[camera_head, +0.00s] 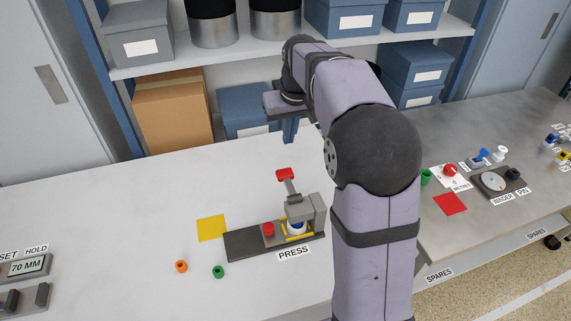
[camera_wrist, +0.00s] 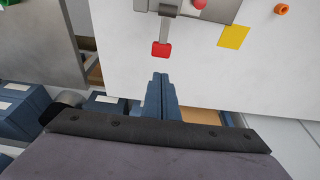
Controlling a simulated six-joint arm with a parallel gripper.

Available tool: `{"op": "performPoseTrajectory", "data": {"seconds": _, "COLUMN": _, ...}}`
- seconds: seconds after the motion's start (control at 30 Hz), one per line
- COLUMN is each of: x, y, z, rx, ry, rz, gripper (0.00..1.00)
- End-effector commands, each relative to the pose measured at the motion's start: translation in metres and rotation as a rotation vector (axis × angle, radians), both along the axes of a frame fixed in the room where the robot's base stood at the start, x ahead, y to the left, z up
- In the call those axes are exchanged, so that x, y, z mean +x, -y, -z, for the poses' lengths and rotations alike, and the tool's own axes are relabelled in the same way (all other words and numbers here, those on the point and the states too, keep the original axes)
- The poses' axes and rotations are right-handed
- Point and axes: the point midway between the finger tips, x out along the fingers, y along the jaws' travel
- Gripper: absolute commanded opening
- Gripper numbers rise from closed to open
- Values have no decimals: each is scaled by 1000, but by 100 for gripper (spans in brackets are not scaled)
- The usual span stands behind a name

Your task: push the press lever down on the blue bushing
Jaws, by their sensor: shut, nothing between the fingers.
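The press (camera_head: 240,246) stands on the white table with its PRESS label in front. Its lever (camera_head: 290,187) is raised and tilted, with a red grip (camera_head: 285,174) at the top. The red grip also shows in the wrist view (camera_wrist: 161,49), just beyond my fingertips. The blue bushing (camera_head: 297,231) sits under the press head, mostly hidden, with white above it and yellow edges beside it. My gripper (camera_head: 289,138) is shut and empty, pointing down above and behind the red grip. Its closed fingers also show in the wrist view (camera_wrist: 161,78), apart from the grip.
A red piece (camera_head: 268,229) sits on the press base. An orange ring (camera_head: 181,266), a green ring (camera_head: 218,271) and a yellow square (camera_head: 211,228) lie to the left. Shelves with boxes (camera_head: 250,124) stand behind the table. The table's left part is mostly clear.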

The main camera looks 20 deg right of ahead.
Motion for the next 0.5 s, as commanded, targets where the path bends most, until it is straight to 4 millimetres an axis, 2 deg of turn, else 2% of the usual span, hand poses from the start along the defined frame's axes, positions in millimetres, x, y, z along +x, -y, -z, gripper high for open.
{"op": "performPoseTrajectory", "data": {"seconds": 0.23, "x": 5, "y": 0, "z": 19, "rx": 1, "ry": -4, "rz": 0, "gripper": 0}}
{"op": "performPoseTrajectory", "data": {"seconds": 0.5, "x": 18, "y": 0, "z": 62, "rx": 1, "ry": -6, "rz": 0, "gripper": 0}}
